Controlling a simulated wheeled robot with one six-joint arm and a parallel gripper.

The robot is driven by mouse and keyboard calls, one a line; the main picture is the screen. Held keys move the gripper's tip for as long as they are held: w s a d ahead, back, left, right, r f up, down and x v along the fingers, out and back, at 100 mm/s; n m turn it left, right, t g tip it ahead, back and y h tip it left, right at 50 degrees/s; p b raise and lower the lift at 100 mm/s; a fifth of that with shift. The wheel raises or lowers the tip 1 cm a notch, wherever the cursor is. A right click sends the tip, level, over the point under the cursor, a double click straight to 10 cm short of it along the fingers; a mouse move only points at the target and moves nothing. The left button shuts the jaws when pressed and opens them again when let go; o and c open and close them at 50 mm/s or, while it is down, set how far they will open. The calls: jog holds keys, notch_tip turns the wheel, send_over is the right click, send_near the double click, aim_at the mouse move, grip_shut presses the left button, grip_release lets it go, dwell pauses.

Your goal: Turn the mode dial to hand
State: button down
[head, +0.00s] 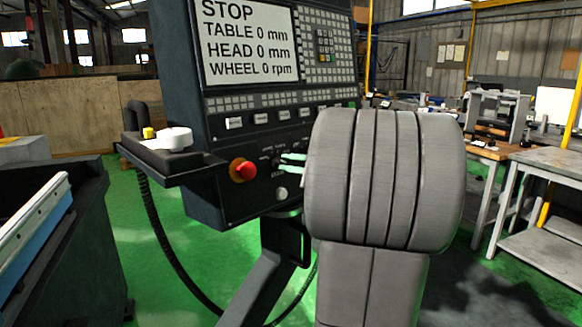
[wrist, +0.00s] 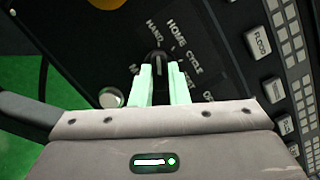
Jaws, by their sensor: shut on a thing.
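The mode dial (wrist: 158,58) is a small black knob on the dark control panel, seen in the wrist view between my fingertips. White labels are printed around it; HAND, HOME and CYCLE can be read, and others are partly covered. The knob's upper end lies near HAND and HOME; its exact setting I cannot tell. My gripper (head: 291,163) has pale green fingers, which also show in the wrist view (wrist: 161,68), shut on the dial from both sides. In the head view the fingers and my grey wrist hide most of the dial.
A red emergency button (head: 243,170) sits left of the dial, and a round silver button (wrist: 111,97) is close by. A row of white buttons (head: 260,116) runs above, below the screen (head: 247,42) reading STOP. A side shelf (head: 190,168) juts out left.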

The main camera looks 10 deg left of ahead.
dwell(0.4)
jog(key=c, duration=1.4)
grip_release()
jog(key=v, duration=1.4)
jog(key=shift+a, duration=0.2)
jog(key=x, duration=1.3)
jog(key=shift+w+a, duration=0.2)
jog(key=shift+a, duration=0.1)
jog(key=shift+d, duration=0.15)
